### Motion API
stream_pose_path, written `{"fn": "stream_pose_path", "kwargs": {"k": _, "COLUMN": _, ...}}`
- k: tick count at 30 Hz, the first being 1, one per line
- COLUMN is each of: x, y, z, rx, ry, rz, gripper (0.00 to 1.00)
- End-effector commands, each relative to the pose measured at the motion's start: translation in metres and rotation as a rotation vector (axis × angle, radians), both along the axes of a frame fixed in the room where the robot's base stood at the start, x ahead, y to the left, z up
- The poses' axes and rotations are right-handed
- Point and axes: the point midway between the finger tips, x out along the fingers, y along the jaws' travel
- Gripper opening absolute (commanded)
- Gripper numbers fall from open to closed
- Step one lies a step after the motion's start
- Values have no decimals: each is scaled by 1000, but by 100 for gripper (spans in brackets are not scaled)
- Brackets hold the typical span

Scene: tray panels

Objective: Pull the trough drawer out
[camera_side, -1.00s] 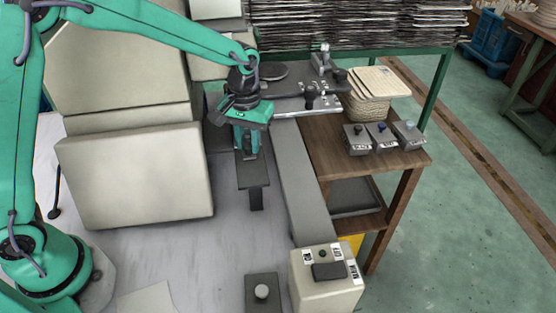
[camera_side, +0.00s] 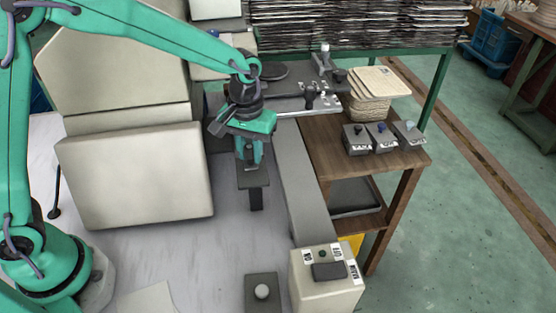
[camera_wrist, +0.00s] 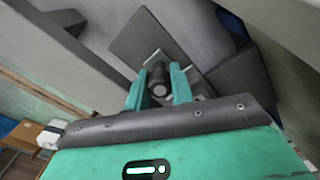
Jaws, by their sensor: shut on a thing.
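My gripper (camera_side: 252,163) points down over a dark grey plate with a post below it, seemingly the trough drawer (camera_side: 254,182), beside the large cream panel. In the wrist view my gripper (camera_wrist: 160,84) has its two teal fingers on either side of a dark round knob (camera_wrist: 159,76) and is shut on it. Behind the knob, the drawer's dark grey plate (camera_wrist: 136,40) shows. The knob is hidden by the fingers in the side view, and how far the drawer extends cannot be told.
A large cream panel (camera_side: 135,175) stands left of my gripper. A long grey rail (camera_side: 300,185) runs on the right, down to a cream button box (camera_side: 325,280). A dark plate with a white knob (camera_side: 262,291) lies in front. Pale table surface in front is mostly clear.

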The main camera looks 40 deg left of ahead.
Motion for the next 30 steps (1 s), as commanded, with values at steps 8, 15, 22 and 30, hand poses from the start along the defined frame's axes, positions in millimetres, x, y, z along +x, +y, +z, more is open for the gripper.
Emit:
{"fn": "stream_pose_path", "kwargs": {"k": 8, "x": -7, "y": -8, "z": 1, "rx": 0, "ry": -2, "rz": -2, "gripper": 9}}
{"fn": "stream_pose_path", "kwargs": {"k": 15, "x": -13, "y": -14, "z": 1, "rx": -1, "ry": -3, "rz": -1, "gripper": 9}}
{"fn": "stream_pose_path", "kwargs": {"k": 22, "x": -17, "y": -18, "z": 1, "rx": -1, "ry": -3, "rz": -1, "gripper": 9}}
{"fn": "stream_pose_path", "kwargs": {"k": 30, "x": -18, "y": -18, "z": 1, "rx": -1, "ry": -3, "rz": 0, "gripper": 9}}
